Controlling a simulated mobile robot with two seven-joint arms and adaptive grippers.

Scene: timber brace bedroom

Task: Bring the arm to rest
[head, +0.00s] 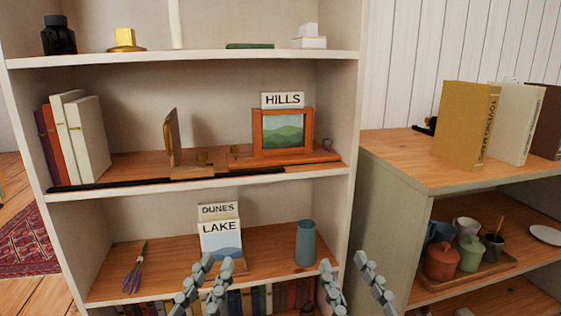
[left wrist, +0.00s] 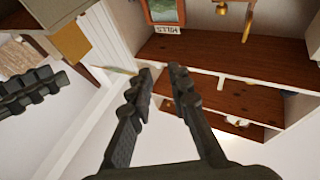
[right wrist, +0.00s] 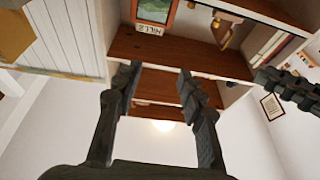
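My left gripper (head: 217,262) is low in the middle of the head view, in front of the lower shelf with the LAKE card (head: 221,238). In the left wrist view its fingertips (left wrist: 160,72) are apart with nothing between them, at a narrower gap than the right one. My right gripper (head: 343,262) is to its right, in front of the bookcase's right side. In the right wrist view its fingers (right wrist: 156,72) stand wide apart and empty. Both grippers appear clear of the shelves. Most of both arms is out of the head view.
A low cabinet (head: 400,165) at right carries books on top and a tray of pots (head: 470,270) inside. Wooden floor shows at left.

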